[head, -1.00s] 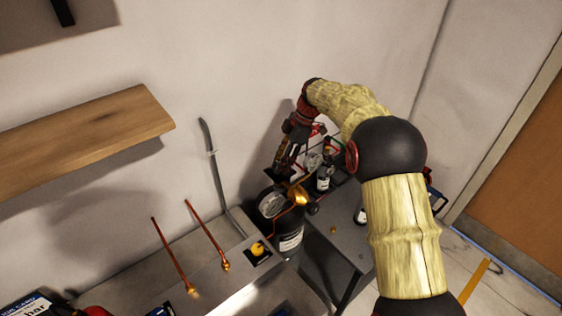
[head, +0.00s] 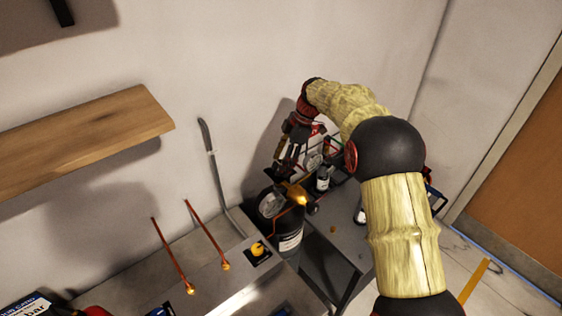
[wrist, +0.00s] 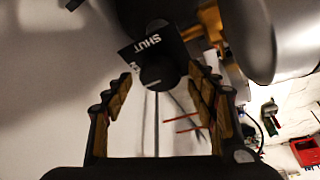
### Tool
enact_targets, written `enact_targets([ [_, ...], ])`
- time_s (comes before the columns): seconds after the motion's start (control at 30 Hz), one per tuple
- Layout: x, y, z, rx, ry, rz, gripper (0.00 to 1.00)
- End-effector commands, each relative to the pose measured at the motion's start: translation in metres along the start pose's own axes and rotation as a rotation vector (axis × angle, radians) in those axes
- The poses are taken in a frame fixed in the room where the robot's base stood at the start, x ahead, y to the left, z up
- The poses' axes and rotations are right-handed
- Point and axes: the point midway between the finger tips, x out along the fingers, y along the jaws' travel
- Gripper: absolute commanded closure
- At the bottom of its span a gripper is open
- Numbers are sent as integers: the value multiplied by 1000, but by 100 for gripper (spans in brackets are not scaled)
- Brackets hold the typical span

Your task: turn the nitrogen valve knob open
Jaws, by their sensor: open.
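In the wrist view, my gripper (wrist: 163,82) is open, with padded fingers on both sides of the picture. A dark round knob (wrist: 160,76) shows in the gap between the fingertips; I cannot tell whether it is between them or just beyond. A black plate reading "SHUT" (wrist: 152,42) sits by the knob. In the head view, my gripper (head: 287,158) is above a black cylinder (head: 285,232) with a round gauge (head: 271,204) and a brass part (head: 297,194). The knob is hard to make out there.
A wooden shelf (head: 90,135) is on the wall. Small bottles (head: 323,180) stand on a dark table behind the cylinder.

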Motion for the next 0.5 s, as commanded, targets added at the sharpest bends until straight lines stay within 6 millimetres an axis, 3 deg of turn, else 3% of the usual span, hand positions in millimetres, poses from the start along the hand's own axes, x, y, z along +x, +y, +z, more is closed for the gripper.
enact_targets([
  [0.27, -8, 0, 0, 0, 0, 1, 43],
  [0.5, -51, 1, 0, 0, 0, 3, 43],
])
